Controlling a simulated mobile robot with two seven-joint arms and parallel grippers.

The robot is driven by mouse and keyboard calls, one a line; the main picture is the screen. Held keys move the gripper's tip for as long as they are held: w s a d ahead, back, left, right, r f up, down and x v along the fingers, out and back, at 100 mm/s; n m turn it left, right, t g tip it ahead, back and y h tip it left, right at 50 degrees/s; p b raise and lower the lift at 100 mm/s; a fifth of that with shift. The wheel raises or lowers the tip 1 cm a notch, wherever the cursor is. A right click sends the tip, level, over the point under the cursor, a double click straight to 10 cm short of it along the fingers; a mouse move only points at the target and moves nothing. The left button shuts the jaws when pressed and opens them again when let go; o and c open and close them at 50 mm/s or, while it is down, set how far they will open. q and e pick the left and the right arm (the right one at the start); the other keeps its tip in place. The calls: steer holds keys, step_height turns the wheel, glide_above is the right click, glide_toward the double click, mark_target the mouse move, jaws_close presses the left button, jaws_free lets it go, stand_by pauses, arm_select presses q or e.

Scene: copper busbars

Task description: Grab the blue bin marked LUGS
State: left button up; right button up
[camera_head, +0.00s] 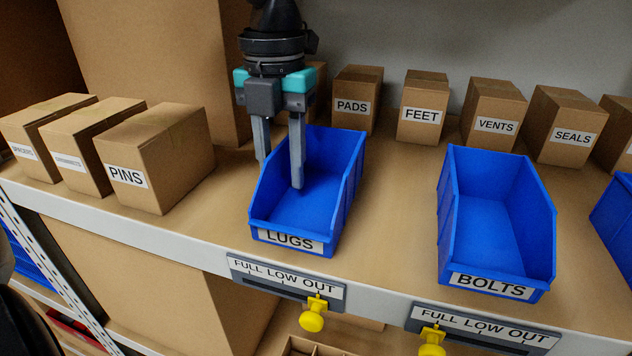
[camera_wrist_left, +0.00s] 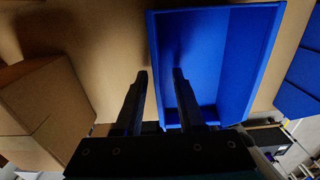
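The blue bin marked LUGS (camera_head: 318,215) sits upright on the upper shelf, its label facing the front edge. It looks empty inside. My left gripper (camera_head: 280,174) points down at the bin's left side with its two fingers apart. One finger is outside the left wall and the other is over the bin's inside. In the left wrist view the left wall of the bin (camera_wrist_left: 235,60) lies between the open fingers (camera_wrist_left: 160,76). I cannot tell whether either finger touches the wall. My right gripper is not in view.
A blue BOLTS bin (camera_head: 490,225) stands to the right, with bare shelf between. A PINS box (camera_head: 155,160) and others stand left. A yellow knob (camera_head: 312,315) sticks out below the shelf's front edge.

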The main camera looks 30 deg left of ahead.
arm_select(q)
steer(key=shift+f, duration=0.65)
jaws_close()
stand_by(0.9)
